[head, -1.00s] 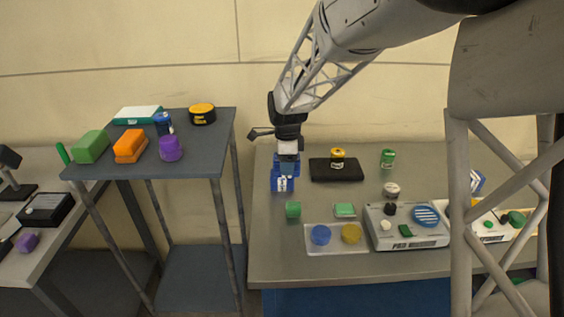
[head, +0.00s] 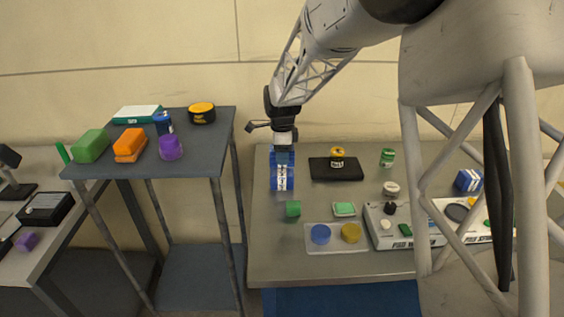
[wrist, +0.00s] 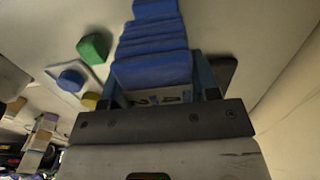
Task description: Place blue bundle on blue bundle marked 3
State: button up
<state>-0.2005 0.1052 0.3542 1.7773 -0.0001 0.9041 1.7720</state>
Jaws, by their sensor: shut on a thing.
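My gripper (head: 283,147) is shut on a blue bundle (head: 271,160) at the back left of the grey workbench. In the wrist view this folded blue bundle (wrist: 152,68) sits between the two fingers, with part of a white label facing me. Directly below it in the head view is another blue bundle (head: 273,184) with a white label, standing on the bench. The two look lined up as one column. I cannot tell whether they touch, and the marks on the labels are too small to read.
A clear tray (head: 340,249) holds blue and yellow discs. A dark side table (head: 205,155) stands left. Another blue-white bundle (head: 468,180) is at right.

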jog(key=shift+f, duration=1.65)
jog(key=o, duration=1.1)
jog(key=shift+f, duration=0.1)
jog(key=shift+c, duration=0.2)
notch_tip(320, 180, up, 12)
jog(key=shift+s+r, duration=0.1)
jog(key=shift+r, duration=0.1)
